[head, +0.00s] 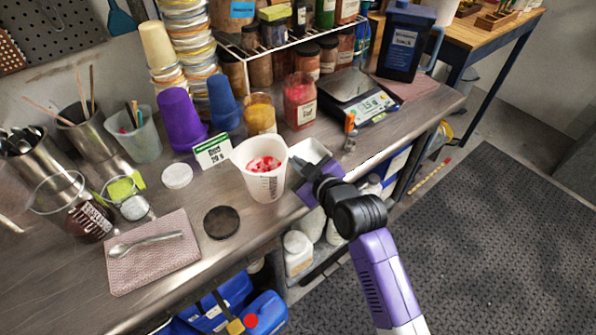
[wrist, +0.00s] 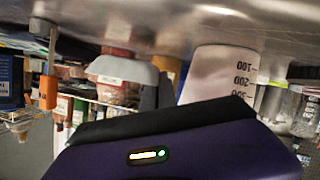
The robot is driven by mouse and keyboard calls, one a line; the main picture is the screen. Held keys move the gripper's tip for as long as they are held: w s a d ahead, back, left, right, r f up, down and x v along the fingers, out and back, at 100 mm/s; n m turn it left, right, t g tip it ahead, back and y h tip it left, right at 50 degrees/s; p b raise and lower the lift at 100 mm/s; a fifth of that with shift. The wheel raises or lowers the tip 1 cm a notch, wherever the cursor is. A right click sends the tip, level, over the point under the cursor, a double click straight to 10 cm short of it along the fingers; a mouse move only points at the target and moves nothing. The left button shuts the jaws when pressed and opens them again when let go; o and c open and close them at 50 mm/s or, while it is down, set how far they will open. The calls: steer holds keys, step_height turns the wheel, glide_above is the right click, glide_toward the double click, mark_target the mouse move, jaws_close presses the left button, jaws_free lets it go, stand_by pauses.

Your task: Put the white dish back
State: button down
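The white dish (head: 312,153) is a small shallow tray near the front edge of the counter, just right of the white beaker (head: 254,185). The beaker holds red material. My gripper (head: 305,172) is at the dish's near side and overlaps it, hiding part of it. I cannot tell whether the fingers are shut on its rim. In the wrist view, which looks upside down, the dish (wrist: 122,70) shows beyond the dark gripper edge, with the beaker (wrist: 217,75) to its right. The fingertips are not clearly visible there.
A digital scale (head: 372,106) stands at the back right, with a small orange-handled item (head: 349,132) in front. Jars of red (head: 299,105) and yellow (head: 260,118) powder stand behind the dish. A dark round lid (head: 221,222) and pink cloth (head: 125,275) lie to the left.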

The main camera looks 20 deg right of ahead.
steer(key=shift+f, duration=1.65)
steer(key=shift+f, duration=0.15)
steer(key=c, duration=2.1)
jaws_free()
steer(key=shift+c, duration=0.2)
steer(key=o, duration=0.4)
steer(key=shift+o, duration=0.2)
steer(key=b+v, duration=0.1)
steer(key=v, duration=1.1)
